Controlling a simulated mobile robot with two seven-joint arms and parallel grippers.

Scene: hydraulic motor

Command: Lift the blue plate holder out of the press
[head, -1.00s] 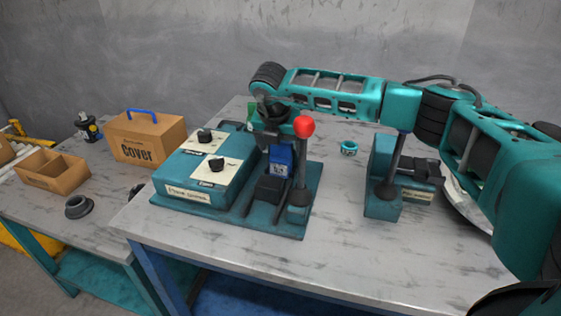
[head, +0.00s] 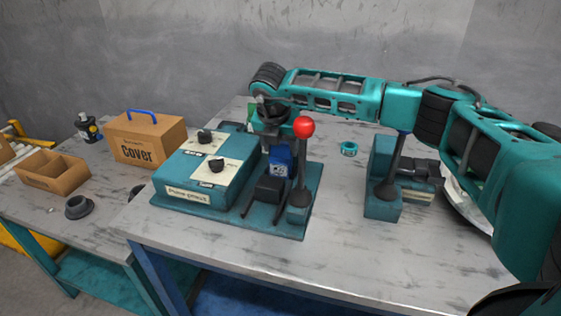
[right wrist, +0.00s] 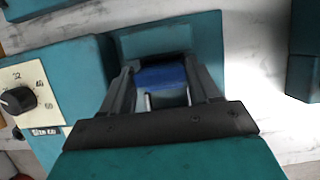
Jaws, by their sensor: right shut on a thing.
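The blue plate holder (head: 281,158) sits low in the press (head: 230,222), beside the lever with the red ball knob (head: 303,127). In the right wrist view the blue plate holder (right wrist: 161,75) lies between the two fingers of my right gripper (right wrist: 162,82), which is shut on it. In the head view my right arm reaches in from the right and comes down over the press, and it hides part of the holder's top. Whether the holder is clear of its seat cannot be told. My left gripper is not in view.
The teal control box with two black knobs (head: 215,165) is just left of the holder. A cardboard Cover box (head: 145,135) and an open carton (head: 52,173) are on the left table.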

